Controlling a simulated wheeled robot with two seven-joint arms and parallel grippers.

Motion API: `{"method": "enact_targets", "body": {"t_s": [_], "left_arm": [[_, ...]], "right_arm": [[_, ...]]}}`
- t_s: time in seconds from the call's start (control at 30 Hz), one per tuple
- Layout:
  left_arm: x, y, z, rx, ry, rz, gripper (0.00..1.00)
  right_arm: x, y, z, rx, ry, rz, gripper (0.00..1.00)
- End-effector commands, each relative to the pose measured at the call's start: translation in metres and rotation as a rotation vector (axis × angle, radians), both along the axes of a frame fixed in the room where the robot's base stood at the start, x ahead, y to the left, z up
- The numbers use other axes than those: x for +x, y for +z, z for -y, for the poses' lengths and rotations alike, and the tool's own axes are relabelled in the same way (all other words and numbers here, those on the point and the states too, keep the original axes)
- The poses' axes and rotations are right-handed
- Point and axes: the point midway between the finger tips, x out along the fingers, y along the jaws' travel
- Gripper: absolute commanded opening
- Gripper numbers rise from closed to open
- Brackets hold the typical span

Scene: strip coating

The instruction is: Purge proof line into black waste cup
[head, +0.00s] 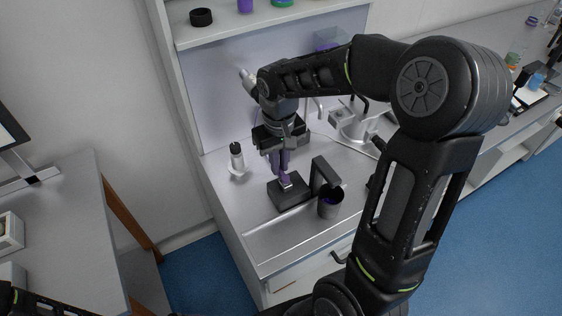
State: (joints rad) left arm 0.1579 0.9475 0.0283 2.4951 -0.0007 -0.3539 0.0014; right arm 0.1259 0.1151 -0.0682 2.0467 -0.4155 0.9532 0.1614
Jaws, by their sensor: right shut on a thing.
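My right gripper (284,178) points down over the bench, its purple fingers shut on a small pale piece (287,183) at the top of a black block (291,195). The fingers hide much of that piece, so its shape is unclear. The black waste cup (329,203) stands upright just right of the block, with some purple visible inside. A black angled stand (325,172) rises between block and cup, its arm reaching over the cup. I cannot make out a proof line. My left gripper is out of view.
A white bottle with a dark top (237,158) stands left of the gripper. Grey apparatus (353,124) stands behind right. A shelf (262,22) overhangs the back, holding a black ring (201,17). The bench front (275,240) is clear.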

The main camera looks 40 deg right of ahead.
Motion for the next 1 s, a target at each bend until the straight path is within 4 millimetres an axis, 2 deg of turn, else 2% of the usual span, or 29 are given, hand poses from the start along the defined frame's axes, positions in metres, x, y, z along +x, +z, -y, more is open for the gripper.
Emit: {"method": "enact_targets", "body": {"t_s": [0.47,0.5,0.73,1.0], "left_arm": [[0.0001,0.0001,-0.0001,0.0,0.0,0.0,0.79],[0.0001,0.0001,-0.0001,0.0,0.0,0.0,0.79],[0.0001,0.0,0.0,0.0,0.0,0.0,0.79],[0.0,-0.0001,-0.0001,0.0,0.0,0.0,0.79]], "right_arm": [[0.0011,0.001,-0.0008,-0.001,0.024,0.004,0.0],[0.0011,0.001,-0.0007,0.0,0.024,0.004,0.14],[0.0006,0.0006,-0.0007,0.0,0.022,0.002,0.32],[0.0003,0.0007,-0.0007,0.0,0.021,0.001,0.34]]}}
